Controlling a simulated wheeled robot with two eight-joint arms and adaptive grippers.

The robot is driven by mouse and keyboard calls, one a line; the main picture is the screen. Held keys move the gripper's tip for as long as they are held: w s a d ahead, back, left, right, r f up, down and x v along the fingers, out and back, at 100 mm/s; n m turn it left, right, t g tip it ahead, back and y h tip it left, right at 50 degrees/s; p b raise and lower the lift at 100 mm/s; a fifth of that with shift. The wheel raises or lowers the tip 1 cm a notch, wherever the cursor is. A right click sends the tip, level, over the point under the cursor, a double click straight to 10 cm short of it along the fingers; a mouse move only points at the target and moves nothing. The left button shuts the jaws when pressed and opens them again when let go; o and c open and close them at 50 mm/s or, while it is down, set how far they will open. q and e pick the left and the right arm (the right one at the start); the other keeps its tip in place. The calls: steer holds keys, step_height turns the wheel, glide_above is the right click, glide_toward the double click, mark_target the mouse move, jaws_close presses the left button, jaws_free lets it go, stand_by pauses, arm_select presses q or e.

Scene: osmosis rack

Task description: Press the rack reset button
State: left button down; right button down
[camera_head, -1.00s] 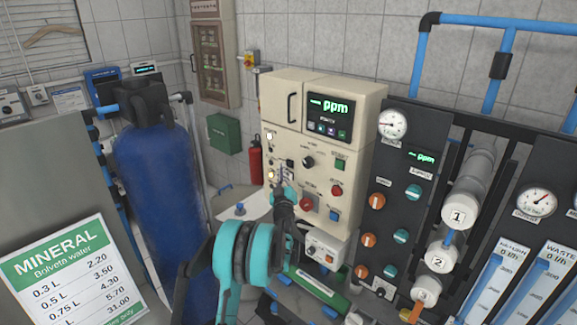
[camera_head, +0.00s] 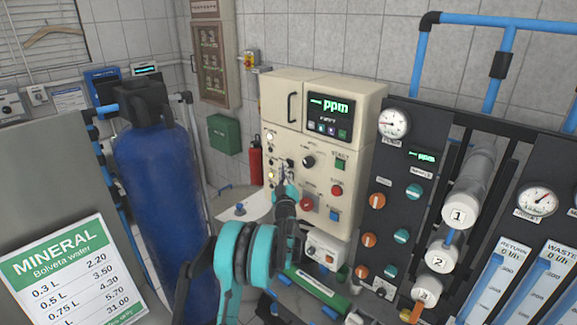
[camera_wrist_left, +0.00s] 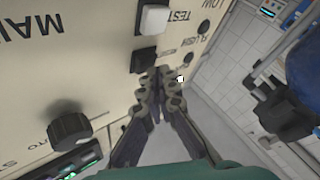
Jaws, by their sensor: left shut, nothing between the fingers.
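The rack's cream control box (camera_head: 275,105) stands in the middle of the head view, with a ppm display (camera_head: 329,119). Its front has a green button (camera_head: 340,165), a red button (camera_head: 336,190), a blue button (camera_head: 334,214) and a larger red knob (camera_head: 306,204). I cannot read which is the reset button. My left gripper (camera_head: 285,170) is shut and empty at the panel's left part. In the left wrist view its fingertips (camera_wrist_left: 160,84) are just below a black button (camera_wrist_left: 144,59), which sits under a white button (camera_wrist_left: 153,19). Contact is unclear.
A black rotary knob (camera_wrist_left: 69,129) shows in the left wrist view. A blue tank (camera_head: 160,190) stands left of the box. A dark panel with a gauge (camera_head: 393,124) and orange and teal knobs stands right. A price sign (camera_head: 70,275) is at front left.

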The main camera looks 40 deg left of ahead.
arm_select(q)
steer(key=shift+w, duration=0.5)
stand_by(0.3)
steer(key=shift+s, duration=0.1)
steer(key=shift+s+b, duration=0.45)
steer(key=shift+s, duration=0.35)
steer(key=s, duration=0.3)
steer(key=s+b, duration=0.1)
steer(key=s, duration=0.1)
steer(key=shift+a, duration=0.25)
steer(key=shift+d, duration=0.1)
stand_by(0.7)
